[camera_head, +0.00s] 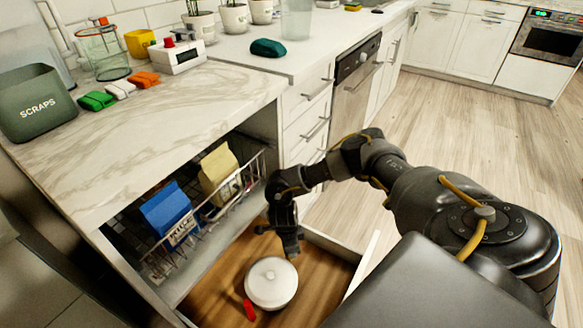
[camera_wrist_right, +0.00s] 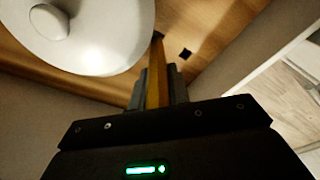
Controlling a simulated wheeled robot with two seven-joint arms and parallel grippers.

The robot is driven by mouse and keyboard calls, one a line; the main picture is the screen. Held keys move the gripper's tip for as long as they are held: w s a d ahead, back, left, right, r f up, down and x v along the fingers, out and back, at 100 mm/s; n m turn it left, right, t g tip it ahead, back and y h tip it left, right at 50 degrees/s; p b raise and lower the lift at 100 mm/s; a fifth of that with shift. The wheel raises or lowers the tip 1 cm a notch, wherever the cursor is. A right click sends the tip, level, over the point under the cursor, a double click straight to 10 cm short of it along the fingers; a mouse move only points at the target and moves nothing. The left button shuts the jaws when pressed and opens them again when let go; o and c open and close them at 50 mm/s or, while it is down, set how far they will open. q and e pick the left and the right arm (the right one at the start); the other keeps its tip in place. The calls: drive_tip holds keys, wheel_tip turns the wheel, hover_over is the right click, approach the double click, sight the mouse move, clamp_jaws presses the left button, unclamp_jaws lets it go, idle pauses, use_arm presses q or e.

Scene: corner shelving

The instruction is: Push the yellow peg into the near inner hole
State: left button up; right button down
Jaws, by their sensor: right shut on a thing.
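My right gripper (camera_head: 288,248) points down over the wooden drawer floor, just behind a white lidded pot. In the right wrist view its two fingers (camera_wrist_right: 156,92) are shut on the yellow peg (camera_wrist_right: 154,76), which looks narrow and brownish in shadow. The peg's far end meets the wooden floor by a dark spot (camera_wrist_right: 157,36), perhaps a hole; I cannot tell how far in it is. In the head view the peg is hidden by the gripper. My left gripper is not in view.
The white pot (camera_head: 271,283) with a red handle (camera_head: 249,309) sits close to the gripper; its lid (camera_wrist_right: 85,30) fills the wrist view's upper left. The drawer's wooden floor (camera_head: 215,290) has walls around it. A wire rack (camera_head: 215,215) holds blue and yellow cartons above.

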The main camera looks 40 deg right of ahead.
drive_tip(key=shift+f+b, duration=1.45)
drive_tip(key=shift+f, duration=0.1)
drive_tip(key=c, duration=1.3)
unclamp_jaws()
drive_tip(key=shift+o, duration=0.2)
drive_tip(key=r+p, duration=0.1)
drive_tip(key=r, duration=0.5)
drive_tip(key=a+r+p, duration=0.1)
drive_tip(key=r, duration=0.2)
drive_tip(key=shift+w+r+p, duration=0.15)
drive_tip(key=shift+w+p, duration=0.15)
drive_tip(key=shift+p, duration=0.05)
drive_tip(key=shift+r, duration=0.75)
